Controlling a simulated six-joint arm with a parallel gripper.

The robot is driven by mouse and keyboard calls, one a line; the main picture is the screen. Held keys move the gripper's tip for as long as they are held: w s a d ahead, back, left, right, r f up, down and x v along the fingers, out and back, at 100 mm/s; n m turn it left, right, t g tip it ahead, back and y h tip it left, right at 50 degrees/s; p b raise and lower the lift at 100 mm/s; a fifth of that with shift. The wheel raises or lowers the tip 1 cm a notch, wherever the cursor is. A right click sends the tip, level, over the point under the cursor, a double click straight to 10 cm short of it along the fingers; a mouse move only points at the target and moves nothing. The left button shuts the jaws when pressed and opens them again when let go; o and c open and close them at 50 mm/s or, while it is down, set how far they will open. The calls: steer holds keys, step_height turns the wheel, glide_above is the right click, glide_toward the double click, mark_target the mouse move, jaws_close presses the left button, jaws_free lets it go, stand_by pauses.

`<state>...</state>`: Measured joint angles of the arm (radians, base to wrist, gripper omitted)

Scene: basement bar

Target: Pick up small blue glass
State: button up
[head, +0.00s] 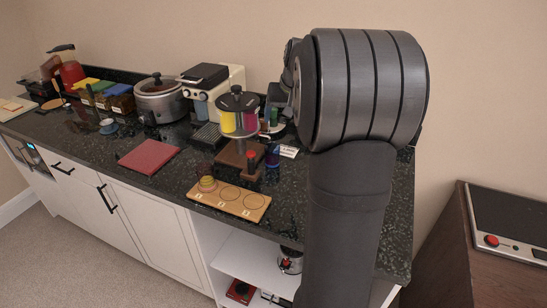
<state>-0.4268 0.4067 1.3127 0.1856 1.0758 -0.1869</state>
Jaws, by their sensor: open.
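A wooden block (238,156) and a carousel with yellow and magenta containers (239,112) stand close to the glass. A red mat (149,157) lies left, with clear counter around it.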

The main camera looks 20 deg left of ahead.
steer(key=a+f+n, duration=0.1)
steer(key=n, duration=0.1)
glide_toward(272, 149)
steer(key=shift+s+a+f+n, duration=0.1)
steer(key=shift+s+f+n, duration=0.1)
steer(key=shift+s+f, duration=0.35)
steer(key=shift+s+a+f+n, duration=0.2)
steer(key=shift+s+f, duration=0.15)
steer(key=shift+f, duration=0.35)
steer(key=shift+w+x, duration=0.2)
steer(key=shift+x, duration=1.15)
steer(key=shift+w+x, duration=0.2)
steer(key=shift+x, duration=1.2)
steer(key=shift+d, duration=0.2)
steer(key=c, duration=1.2)
steer(key=shift+r, duration=0.25)
